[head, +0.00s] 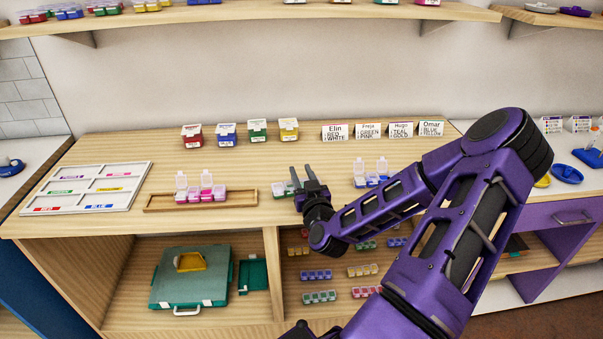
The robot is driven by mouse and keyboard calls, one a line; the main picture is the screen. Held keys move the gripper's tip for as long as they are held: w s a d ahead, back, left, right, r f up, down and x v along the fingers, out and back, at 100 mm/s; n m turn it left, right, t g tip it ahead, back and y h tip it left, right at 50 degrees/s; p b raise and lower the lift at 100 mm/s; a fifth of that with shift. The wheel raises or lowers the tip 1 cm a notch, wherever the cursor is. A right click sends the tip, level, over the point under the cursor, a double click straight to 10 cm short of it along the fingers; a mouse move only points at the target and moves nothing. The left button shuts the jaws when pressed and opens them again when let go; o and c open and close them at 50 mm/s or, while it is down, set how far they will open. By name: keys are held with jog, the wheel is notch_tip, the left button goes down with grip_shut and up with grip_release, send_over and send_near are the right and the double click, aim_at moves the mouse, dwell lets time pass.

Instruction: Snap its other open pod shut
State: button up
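A pink pod strip (207,195) sits in a shallow wooden tray (237,206) at the left middle of the counter, with two clear lids standing up, one at its left end and one right of its middle. A green pod strip (283,191) lies right of the tray, partly hidden by my gripper; I see no raised lid on it. A blue pod strip (371,180) stands further right with two clear lids upright, its front partly behind my arm. My gripper (301,170) is over the right end of the green strip, fingers apart; whether it touches is unclear.
A white sectioned board (87,188) lies at left. A shelf (250,12) runs above; a teal case (190,277) is below.

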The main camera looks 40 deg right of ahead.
grip_shut()
jog(key=shift+f+t+b, duration=0.3)
jog(key=shift+f+b, duration=0.05)
jog(key=shift+b, duration=0.65)
jog(key=shift+s+r+h+b, duration=0.1)
jog(key=shift+h+b, duration=0.2)
jog(key=shift+b, duration=0.5)
jog(key=shift+r+t, duration=0.2)
jog(key=shift+t, duration=0.2)
jog(key=o, duration=0.5)
grip_release()
jog(key=shift+o, duration=0.2)
jog(key=shift+s+a, duration=0.1)
